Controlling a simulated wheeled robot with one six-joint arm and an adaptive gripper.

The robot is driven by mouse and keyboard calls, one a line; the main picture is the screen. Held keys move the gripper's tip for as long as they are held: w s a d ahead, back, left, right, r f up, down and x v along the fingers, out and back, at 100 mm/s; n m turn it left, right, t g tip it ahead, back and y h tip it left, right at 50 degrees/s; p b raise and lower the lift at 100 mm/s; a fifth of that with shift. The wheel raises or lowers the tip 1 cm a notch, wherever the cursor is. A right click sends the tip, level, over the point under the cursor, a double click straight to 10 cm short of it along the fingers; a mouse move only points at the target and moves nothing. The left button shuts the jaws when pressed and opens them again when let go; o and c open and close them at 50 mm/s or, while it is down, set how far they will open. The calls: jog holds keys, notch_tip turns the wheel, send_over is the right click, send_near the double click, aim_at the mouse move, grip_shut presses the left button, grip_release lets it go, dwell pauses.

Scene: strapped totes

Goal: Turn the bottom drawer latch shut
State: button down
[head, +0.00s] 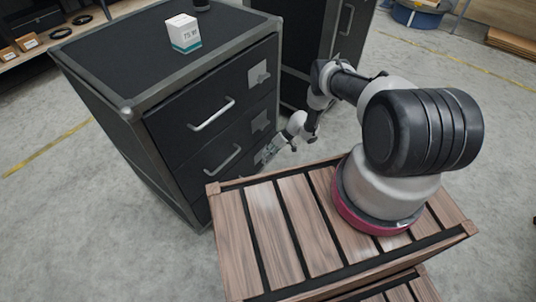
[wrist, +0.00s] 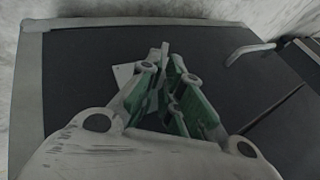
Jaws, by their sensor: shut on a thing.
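The dark drawer cabinet (head: 150,118) stands left of my arm in the head view. The bottom drawer latch is mostly hidden behind my gripper (head: 268,153), low on the right of the cabinet front. In the wrist view, the green-padded fingers of my gripper (wrist: 170,72) are shut on the latch's grey lever, which shows only in part between them. The latch's pale plate (wrist: 122,72) shows left of the fingers, flat against the dark drawer front (wrist: 80,75). The exact angle of the lever cannot be told.
Two grey latches, upper (head: 259,74) and middle (head: 260,121), sit above my gripper. Bar handles (head: 211,114) stick out from the drawers; one shows in the wrist view (wrist: 248,50). A white box (head: 184,32) stands on the cabinet. The slatted wooden surface (head: 265,225) lies below my arm.

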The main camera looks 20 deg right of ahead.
jog(key=shift+w+d+g+y, duration=0.1)
jog(key=shift+w+g+y, duration=0.05)
jog(key=shift+g+y, duration=0.2)
dwell(0.4)
jog(key=c, duration=1.6)
grip_release()
jog(key=shift+f, duration=0.1)
jog(key=v, duration=1.2)
jog(key=shift+c, duration=0.2)
